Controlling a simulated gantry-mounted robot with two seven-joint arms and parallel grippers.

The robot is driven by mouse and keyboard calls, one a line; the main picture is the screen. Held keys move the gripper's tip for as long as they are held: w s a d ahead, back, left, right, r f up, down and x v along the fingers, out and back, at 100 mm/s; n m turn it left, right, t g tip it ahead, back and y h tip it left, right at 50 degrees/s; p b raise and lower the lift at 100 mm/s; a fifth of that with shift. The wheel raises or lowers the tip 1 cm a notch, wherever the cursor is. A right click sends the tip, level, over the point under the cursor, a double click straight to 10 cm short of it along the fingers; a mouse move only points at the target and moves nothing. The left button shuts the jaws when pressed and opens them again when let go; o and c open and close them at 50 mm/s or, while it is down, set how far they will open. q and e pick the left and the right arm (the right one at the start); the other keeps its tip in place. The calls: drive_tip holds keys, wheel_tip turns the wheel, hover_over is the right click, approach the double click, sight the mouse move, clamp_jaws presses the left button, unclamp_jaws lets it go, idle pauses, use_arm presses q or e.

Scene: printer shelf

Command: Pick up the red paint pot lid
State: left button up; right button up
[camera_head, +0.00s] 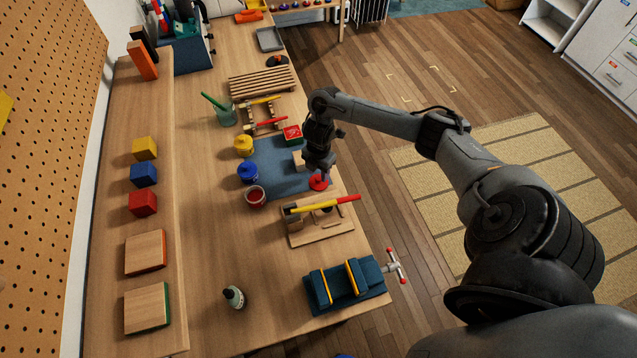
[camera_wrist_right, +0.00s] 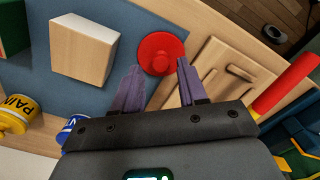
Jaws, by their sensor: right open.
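The red paint pot lid (camera_head: 318,183) is a round disc with a small knob, lying near the front-right edge of the blue mat. In the right wrist view the lid (camera_wrist_right: 161,54) sits just beyond and between my right gripper's fingertips (camera_wrist_right: 160,68). The fingers are apart with nothing between their pads; I cannot tell whether they touch the lid. In the head view my right gripper (camera_head: 320,172) points down just above the lid. The open red paint pot (camera_head: 255,195) stands left of the lid. My left gripper is not in view.
A wooden block (camera_wrist_right: 84,48) stands on the blue mat (camera_head: 271,155) beside the gripper. Blue (camera_head: 247,172) and yellow (camera_head: 243,145) pots stand to the left. A blue vise (camera_head: 346,283) is nearer.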

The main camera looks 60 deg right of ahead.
sight(319, 178)
wheel_tip(319, 178, down, 3)
drive_tip(key=shift+s+f+b, duration=0.1)
drive_tip(key=shift+b, duration=0.45)
clamp_jaws()
drive_tip(key=shift+r, duration=0.2)
